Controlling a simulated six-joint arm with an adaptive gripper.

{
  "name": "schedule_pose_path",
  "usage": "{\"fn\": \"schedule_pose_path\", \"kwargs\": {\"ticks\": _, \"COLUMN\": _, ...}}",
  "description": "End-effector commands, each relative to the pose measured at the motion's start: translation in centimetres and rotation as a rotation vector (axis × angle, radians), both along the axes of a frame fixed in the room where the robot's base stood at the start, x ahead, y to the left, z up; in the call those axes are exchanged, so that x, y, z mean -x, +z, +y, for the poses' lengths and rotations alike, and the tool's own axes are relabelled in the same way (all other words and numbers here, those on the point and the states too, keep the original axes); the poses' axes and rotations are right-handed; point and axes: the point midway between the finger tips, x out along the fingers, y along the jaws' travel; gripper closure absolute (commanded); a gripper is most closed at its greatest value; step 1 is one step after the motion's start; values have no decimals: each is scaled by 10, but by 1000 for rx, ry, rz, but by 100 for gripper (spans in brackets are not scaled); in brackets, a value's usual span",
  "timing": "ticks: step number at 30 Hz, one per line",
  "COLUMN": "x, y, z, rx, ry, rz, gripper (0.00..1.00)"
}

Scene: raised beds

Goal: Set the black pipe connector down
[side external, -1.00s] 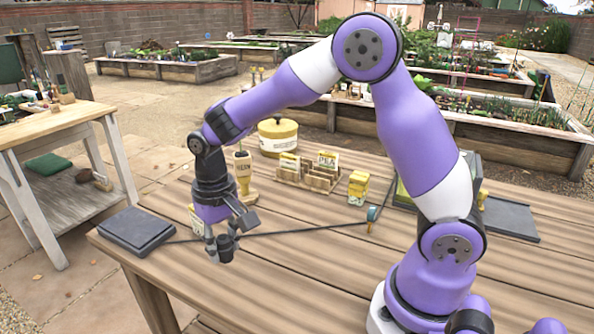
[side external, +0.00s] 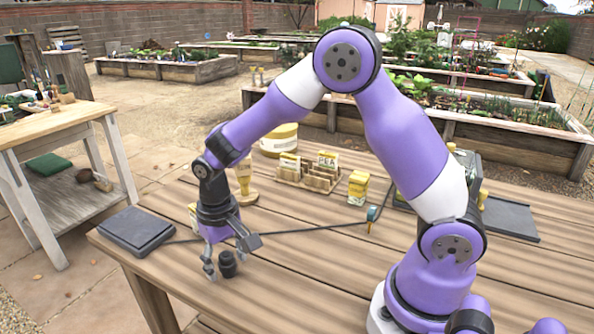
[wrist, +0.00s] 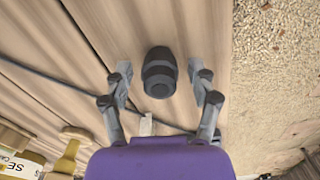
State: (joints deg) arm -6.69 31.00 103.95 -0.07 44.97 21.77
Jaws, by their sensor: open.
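The black pipe connector (side external: 227,264) is a short, ribbed cylinder standing on the wooden table near its front edge. In the wrist view the connector (wrist: 159,72) sits between the two fingers, with a visible gap on each side. My gripper (side external: 230,257) is low over the table, open around the connector and not holding it. Both open fingers of my gripper (wrist: 161,80) show in the wrist view.
A dark flat box (side external: 137,229) lies at the table's left corner, with a black cable (side external: 300,231) running right from it. A wooden stamp (side external: 244,178), a seed packet rack (side external: 308,172) and yellow packets (side external: 358,187) stand behind. The front table surface is clear.

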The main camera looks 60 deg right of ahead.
Motion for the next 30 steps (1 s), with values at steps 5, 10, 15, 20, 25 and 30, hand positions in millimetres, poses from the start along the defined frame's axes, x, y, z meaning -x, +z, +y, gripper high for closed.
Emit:
{"fn": "schedule_pose_path", "kwargs": {"ticks": 5, "x": -1, "y": 9, "z": 0, "rx": 0, "ry": 0, "rz": -3, "gripper": 32}}
{"fn": "schedule_pose_path", "kwargs": {"ticks": 10, "x": -2, "y": 42, "z": 0, "rx": -1, "ry": 0, "rz": -9, "gripper": 32}}
{"fn": "schedule_pose_path", "kwargs": {"ticks": 15, "x": -1, "y": 82, "z": 0, "rx": -1, "ry": 0, "rz": -8, "gripper": 32}}
{"fn": "schedule_pose_path", "kwargs": {"ticks": 20, "x": -1, "y": 110, "z": 0, "rx": -1, "ry": 0, "rz": -5, "gripper": 32}}
{"fn": "schedule_pose_path", "kwargs": {"ticks": 25, "x": 4, "y": 127, "z": -2, "rx": -2, "ry": 7, "rz": -17, "gripper": 32}}
{"fn": "schedule_pose_path", "kwargs": {"ticks": 30, "x": 33, "y": 155, "z": -13, "rx": -6, "ry": 62, "rz": -130, "gripper": 32}}
